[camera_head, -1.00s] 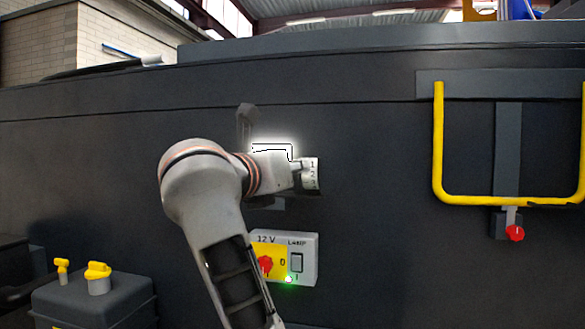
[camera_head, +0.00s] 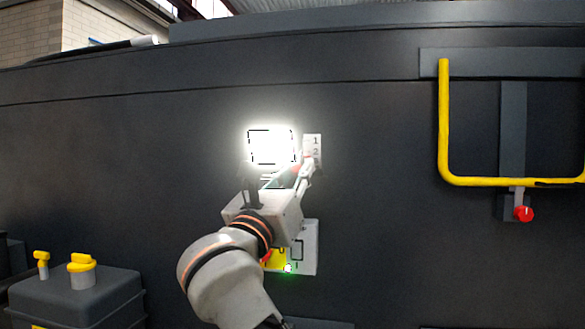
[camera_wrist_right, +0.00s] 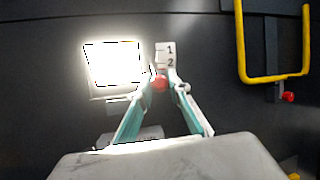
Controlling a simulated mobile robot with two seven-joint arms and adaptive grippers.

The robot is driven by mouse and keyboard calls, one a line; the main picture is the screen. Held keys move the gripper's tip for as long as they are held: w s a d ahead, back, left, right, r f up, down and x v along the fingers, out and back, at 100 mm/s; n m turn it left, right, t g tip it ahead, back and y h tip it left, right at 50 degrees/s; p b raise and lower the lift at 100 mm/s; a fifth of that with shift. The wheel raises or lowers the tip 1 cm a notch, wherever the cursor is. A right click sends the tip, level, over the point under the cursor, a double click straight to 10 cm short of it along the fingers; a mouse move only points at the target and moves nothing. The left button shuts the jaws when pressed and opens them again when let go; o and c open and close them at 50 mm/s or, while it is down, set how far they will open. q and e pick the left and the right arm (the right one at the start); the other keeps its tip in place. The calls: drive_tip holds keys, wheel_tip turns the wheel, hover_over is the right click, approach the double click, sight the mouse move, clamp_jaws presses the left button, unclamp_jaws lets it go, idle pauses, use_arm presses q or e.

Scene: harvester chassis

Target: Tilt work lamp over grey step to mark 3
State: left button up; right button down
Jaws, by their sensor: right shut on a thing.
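The work lamp (camera_head: 271,147) is lit on the dark chassis wall, its bright square face turned outward; it also shows in the right wrist view (camera_wrist_right: 113,64). A white mark plate (camera_head: 313,143) stands just right of it, with 1 and 2 readable. Mark 3 is hidden behind my gripper. My right gripper (camera_head: 301,168) reaches up from below, its fingers closed on a small red knob (camera_wrist_right: 160,84) between the lamp and the plate, near mark 2. I cannot make out the grey step for certain. My left gripper is not in view.
A switch box (camera_head: 309,248) with a green light sits below the lamp, partly behind my arm. A yellow rail (camera_head: 445,120) and a red knob (camera_head: 523,214) are at the right. A dark box with yellow caps (camera_head: 81,263) stands lower left.

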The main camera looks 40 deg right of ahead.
drive_tip(key=shift+w+d+f, duration=0.25)
drive_tip(key=shift+w+f, duration=0.05)
drive_tip(key=shift+f, duration=0.35)
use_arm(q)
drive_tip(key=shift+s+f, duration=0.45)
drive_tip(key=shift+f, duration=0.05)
use_arm(e)
drive_tip(key=shift+w+d+f, duration=0.2)
drive_tip(key=shift+f, duration=0.2)
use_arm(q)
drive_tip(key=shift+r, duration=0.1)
use_arm(e)
drive_tip(key=c, duration=1.9)
unclamp_jaws()
drive_tip(key=shift+d, duration=0.1)
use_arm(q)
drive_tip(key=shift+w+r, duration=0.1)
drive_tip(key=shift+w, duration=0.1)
use_arm(e)
drive_tip(key=v, duration=1.2)
drive_tip(key=shift+r, duration=0.2)
